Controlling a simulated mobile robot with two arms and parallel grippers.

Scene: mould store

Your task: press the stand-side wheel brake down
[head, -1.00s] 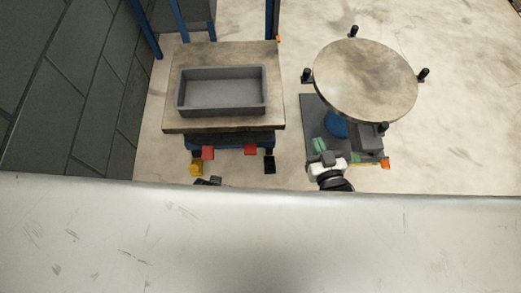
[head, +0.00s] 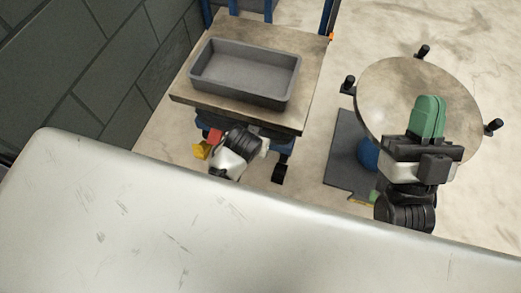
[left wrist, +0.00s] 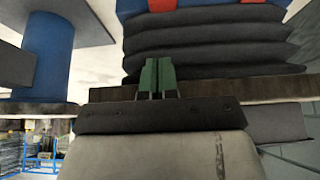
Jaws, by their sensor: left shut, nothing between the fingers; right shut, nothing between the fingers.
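The lift cart (head: 186,98) stands at left centre in the head view, with red brake pedals low on its near side. The wall-side pedal (head: 215,135) shows; the stand-side one is hidden there behind my left arm. In the left wrist view, which appears upside down, a red pedal (left wrist: 160,5) is cut by the top edge, on the stand's side. My left gripper (left wrist: 157,78) is shut and empty, its green fingers together before the cart's dark bellows (left wrist: 215,45), apart from the pedal in the picture. My right gripper (head: 429,115) is shut and empty above the round stand.
The round stand (head: 385,85) with black knobs is right of the cart; its blue column (left wrist: 45,55) shows in the left wrist view. A grey tray (head: 245,94) sits on the cart. A dark block wall (head: 105,60) is left. A pale scratched surface (head: 200,225) fills the foreground.

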